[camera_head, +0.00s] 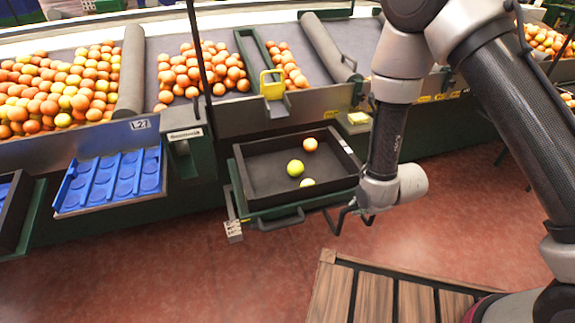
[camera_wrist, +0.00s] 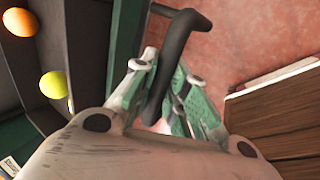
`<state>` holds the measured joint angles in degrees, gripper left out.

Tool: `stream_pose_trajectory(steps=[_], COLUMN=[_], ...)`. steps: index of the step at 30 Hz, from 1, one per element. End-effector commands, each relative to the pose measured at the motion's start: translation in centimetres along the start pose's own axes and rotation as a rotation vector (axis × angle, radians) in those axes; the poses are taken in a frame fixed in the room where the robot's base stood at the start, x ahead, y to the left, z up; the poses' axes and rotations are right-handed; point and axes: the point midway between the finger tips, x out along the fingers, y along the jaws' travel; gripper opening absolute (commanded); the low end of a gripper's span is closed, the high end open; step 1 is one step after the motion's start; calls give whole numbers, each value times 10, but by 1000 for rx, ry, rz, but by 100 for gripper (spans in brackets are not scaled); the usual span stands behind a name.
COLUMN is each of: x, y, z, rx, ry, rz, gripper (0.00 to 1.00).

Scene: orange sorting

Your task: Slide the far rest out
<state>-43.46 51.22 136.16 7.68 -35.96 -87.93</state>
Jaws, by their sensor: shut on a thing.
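The handle stands out beside a green frame (camera_wrist: 127,40), which looks like the edge of a rest. A black crate (camera_head: 262,160) sits on a green-framed rest with its own black front handle (camera_head: 280,219). How the held handle joins its rest is partly hidden by my arm and fingers.
An orange fruit (camera_head: 310,144) and two yellow-green ones (camera_head: 295,168) lie in the crate. A blue tray (camera_head: 112,180) stands to the left. Sorting lanes of oranges (camera_head: 200,70) run behind. A slatted wooden platform (camera_head: 375,292) is in front on the right; red floor is open at the lower left.

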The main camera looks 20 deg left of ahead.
Motion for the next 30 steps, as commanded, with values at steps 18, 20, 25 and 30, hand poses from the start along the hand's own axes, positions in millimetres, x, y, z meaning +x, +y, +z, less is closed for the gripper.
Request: stream_pose_trajectory(steps=[18,20,25,30], x=[-13,-13,-13,-13], y=[-25,-25,-24,-24], z=[0,0,0,0], rx=[0,0,0,0], ry=[0,0,0,0], rz=[-2,-2,-1,-1], gripper=[26,37,54,54])
